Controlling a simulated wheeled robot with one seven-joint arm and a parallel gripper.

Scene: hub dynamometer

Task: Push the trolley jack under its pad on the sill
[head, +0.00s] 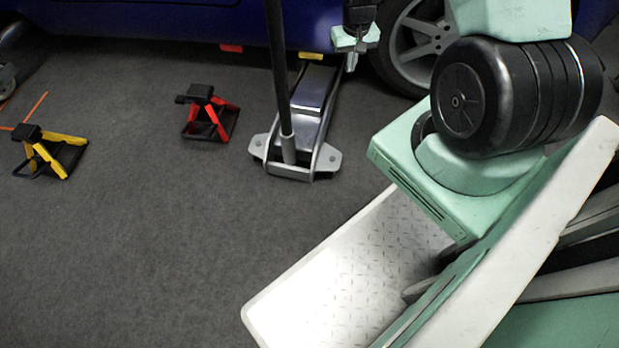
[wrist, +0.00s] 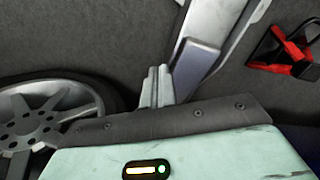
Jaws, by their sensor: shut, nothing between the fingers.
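The silver trolley jack (head: 309,92) stands on the floor with its front end at the blue car's sill (head: 180,31) and its dark handle rising at the back. A yellow pad (head: 311,56) shows on the sill just above the jack's front; a red pad (head: 231,48) is farther left. The jack's front tip and saddle are hidden. My gripper (head: 351,62) is shut and empty, pointing down beside the right side of the jack's front. In the wrist view my gripper (wrist: 156,84) is close beside the jack (wrist: 198,58); whether they touch I cannot tell.
A red jack stand (head: 209,113) and a yellow jack stand (head: 48,152) stand on the floor to the left. The car's wheel (head: 415,45) is right of my gripper. The grey floor behind the jack is clear, down to my own base.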

